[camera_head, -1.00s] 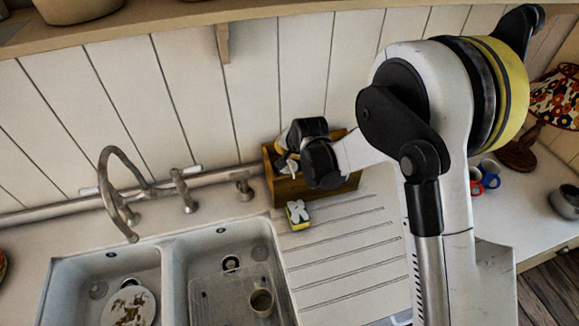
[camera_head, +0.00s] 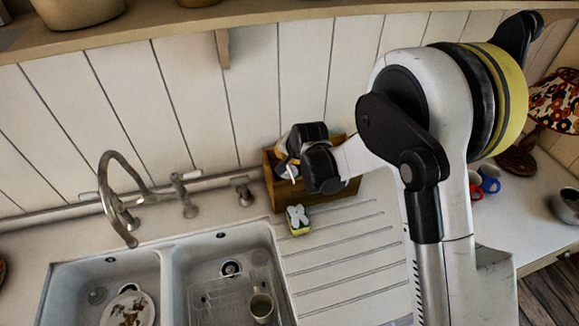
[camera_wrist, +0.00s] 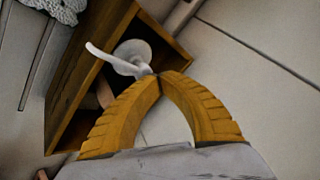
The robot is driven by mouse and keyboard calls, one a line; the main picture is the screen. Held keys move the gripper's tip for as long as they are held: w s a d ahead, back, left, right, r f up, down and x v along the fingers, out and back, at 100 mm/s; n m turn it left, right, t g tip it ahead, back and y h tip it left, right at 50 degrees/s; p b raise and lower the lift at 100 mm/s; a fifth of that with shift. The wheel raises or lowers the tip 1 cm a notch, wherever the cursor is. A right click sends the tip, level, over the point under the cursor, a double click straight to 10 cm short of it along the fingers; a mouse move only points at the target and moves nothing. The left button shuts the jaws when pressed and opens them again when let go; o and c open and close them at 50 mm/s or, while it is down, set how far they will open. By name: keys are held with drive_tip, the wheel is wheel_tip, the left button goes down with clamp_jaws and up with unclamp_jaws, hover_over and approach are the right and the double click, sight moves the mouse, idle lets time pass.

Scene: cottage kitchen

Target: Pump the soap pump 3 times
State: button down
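The soap pump (camera_wrist: 132,58) shows in the wrist view as a white round head with a curved spout reaching to the left. It stands in a wooden box (camera_wrist: 97,75), and its bottle is hidden. My gripper (camera_wrist: 159,76) has its yellow ribbed fingers together at the tips, with nothing seen between them. The tips overlap the right edge of the pump head in the picture; I cannot tell if they touch it. In the head view, the wooden box (camera_head: 344,190) stands by the wall behind the sink, and my wrist hides much of its contents.
A yellow-green sponge (camera_head: 298,220) lies in front of the box. Left of it are a small tap fitting (camera_head: 242,190), the curved faucet (camera_head: 112,190) and a double sink (camera_head: 166,285) holding a plate and a mug.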

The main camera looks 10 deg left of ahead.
drive_tip(key=shift+f, duration=0.1)
idle(0.3)
drive_tip(key=shift+f+b, duration=0.4)
drive_tip(key=shift+b, duration=0.25)
drive_tip(key=shift+r, duration=0.6)
drive_tip(key=shift+r+p, duration=1.35)
drive_tip(key=shift+r, duration=1.6)
drive_tip(key=shift+d, duration=0.15)
